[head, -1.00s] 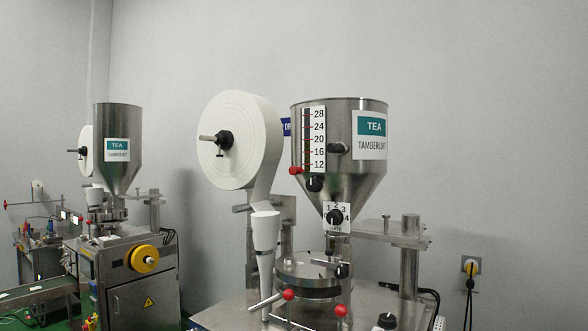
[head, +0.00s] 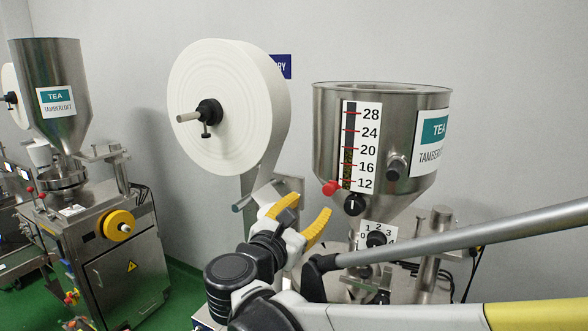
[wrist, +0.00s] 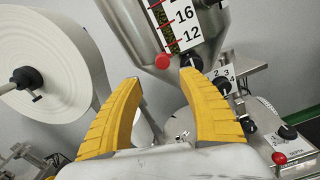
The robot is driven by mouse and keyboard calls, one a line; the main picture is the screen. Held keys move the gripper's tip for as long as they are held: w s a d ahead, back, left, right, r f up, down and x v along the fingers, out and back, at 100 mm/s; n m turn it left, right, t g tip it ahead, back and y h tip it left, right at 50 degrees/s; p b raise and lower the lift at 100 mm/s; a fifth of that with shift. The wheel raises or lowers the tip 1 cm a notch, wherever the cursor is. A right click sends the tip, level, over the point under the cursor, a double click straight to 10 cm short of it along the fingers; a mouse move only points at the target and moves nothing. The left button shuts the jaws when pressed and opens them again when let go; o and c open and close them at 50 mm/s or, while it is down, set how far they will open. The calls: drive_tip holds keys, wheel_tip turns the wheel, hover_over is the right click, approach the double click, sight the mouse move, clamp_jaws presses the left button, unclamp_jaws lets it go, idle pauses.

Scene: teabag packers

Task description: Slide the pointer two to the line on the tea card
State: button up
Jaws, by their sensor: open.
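A white scale card (head: 370,145) numbered 12 to 28, with red marks beside a dark window, is on the steel hopper. A red-knobbed pointer (head: 330,188) stands at its low end, near 12; its red ball also shows in the wrist view (wrist: 164,61). A black knob (head: 355,204) sits just below the scale. My gripper (head: 312,205) is open and empty, its yellow fingers pointing toward the hopper, below and left of the red ball. In the wrist view the red ball lies beyond the gap between the fingertips (wrist: 160,77), apparently apart from them.
A white paper roll (head: 225,105) hangs left of the hopper. A numbered dial (head: 376,238) sits under the hopper. A teal TEA label (head: 436,130) is on the hopper's right. Another machine (head: 100,240) stands at far left, with green floor between.

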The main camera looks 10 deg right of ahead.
sight(327, 191)
drive_tip(key=p+x, duration=0.1)
drive_tip(key=x, duration=0.9)
drive_tip(key=shift+d, duration=0.3)
clamp_jaws()
